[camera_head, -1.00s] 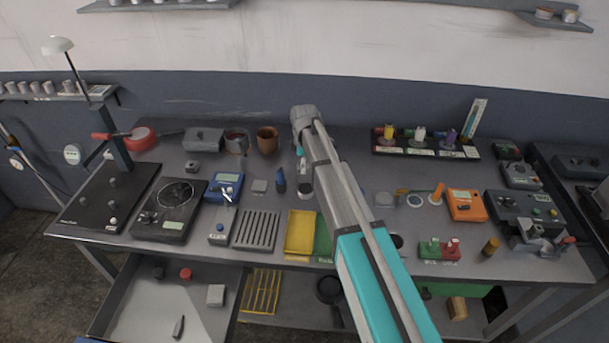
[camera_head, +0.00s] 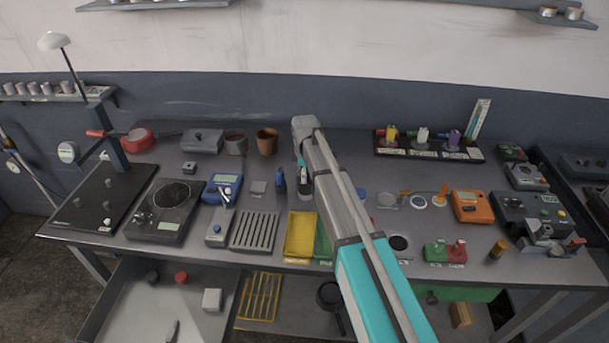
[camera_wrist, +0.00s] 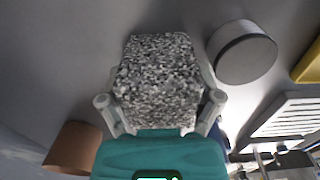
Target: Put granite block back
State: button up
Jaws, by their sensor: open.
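The granite block (camera_wrist: 160,75) is a speckled black-and-white block. In the wrist view it stands between the two fingers of my gripper (camera_wrist: 162,90), which are apart, one along each side. I cannot tell whether the fingers touch it. In the head view the block is hidden behind my arm. My gripper (camera_head: 301,163) shows only in part there, low over the middle of the workbench (camera_head: 180,250), right of the brown cup (camera_head: 267,143).
A grey cylinder (camera_wrist: 243,55) stands close beside the block, and a blue object (camera_head: 280,180) is also near. The brown cup also shows in the wrist view (camera_wrist: 72,147). A slotted plate (camera_head: 254,231) and a yellow tray (camera_head: 300,234) lie toward the front edge. An open drawer (camera_head: 150,310) is below.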

jog(key=c, duration=1)
jog(key=shift+r, duration=0.15)
notch_tip(320, 180, up, 2)
jog(key=shift+p, duration=1.2)
jog(key=shift+s+d+r+p, duration=1.4)
jog(key=shift+s+r+p, duration=0.4)
jog(key=shift+s, duration=0.1)
jog(key=shift+s+d+r+p, duration=1.35)
jog(key=shift+s+r+p, duration=0.4)
jog(key=shift+s, duration=0.1)
jog(key=shift+s+d+r+p, duration=1.4)
jog(key=shift+s+r+p, duration=0.4)
jog(key=shift+s, duration=0.1)
